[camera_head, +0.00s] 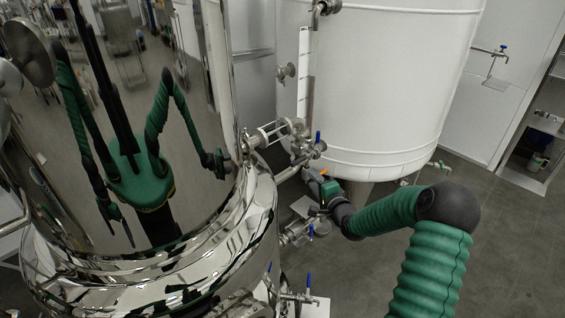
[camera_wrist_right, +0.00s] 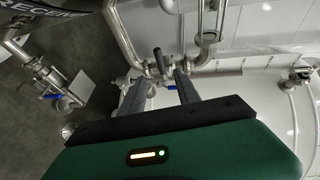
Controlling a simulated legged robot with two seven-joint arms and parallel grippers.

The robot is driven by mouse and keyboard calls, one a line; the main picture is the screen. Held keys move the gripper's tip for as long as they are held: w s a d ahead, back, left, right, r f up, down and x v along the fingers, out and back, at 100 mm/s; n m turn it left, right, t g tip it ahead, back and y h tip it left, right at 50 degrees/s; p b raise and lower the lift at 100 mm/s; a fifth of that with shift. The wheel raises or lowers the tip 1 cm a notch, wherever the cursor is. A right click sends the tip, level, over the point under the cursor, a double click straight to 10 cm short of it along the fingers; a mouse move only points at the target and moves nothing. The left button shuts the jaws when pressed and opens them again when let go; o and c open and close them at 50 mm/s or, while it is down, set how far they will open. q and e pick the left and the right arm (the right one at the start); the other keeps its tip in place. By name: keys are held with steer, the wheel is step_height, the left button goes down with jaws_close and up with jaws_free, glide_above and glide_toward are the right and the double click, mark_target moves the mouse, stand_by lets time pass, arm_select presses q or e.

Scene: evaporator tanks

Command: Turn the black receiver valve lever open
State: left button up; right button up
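In the right wrist view a black lever (camera_wrist_right: 159,62) stands on a steel valve in the pipework. It shows between and just beyond the two fingertips of my right gripper (camera_wrist_right: 165,78). The fingers are apart, and I see no clear contact with the lever. In the head view my right gripper (camera_head: 313,174) reaches in from the right, low among the pipes between the two tanks. The black lever cannot be made out there. My left gripper is not directly in view; only a reflection of my arms shows in the polished tank.
A polished steel tank (camera_head: 240,245) stands at left and a white tank (camera_head: 390,80) behind. Blue-handled valves (camera_head: 318,137) are close above the gripper and below it (camera_head: 308,281). A blue handle (camera_wrist_right: 171,87) also shows between the fingers. Grey floor (camera_head: 510,250) is clear at right.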

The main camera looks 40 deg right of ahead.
mark_target(297, 163)
steer(key=b+x, duration=0.1)
steer(key=x, duration=0.3)
steer(key=b+x, duration=0.1)
steer(key=x, duration=0.4)
steer(key=b+x, duration=0.2)
steer(key=x, duration=0.3)
steer(key=shift+s+f, duration=0.1)
steer(key=shift+f, duration=0.25)
steer(key=shift+w+d+r, duration=0.1)
steer(key=shift+w+d, duration=0.1)
steer(key=shift+w, duration=0.2)
jaws_close()
steer(key=shift+f, duration=0.25)
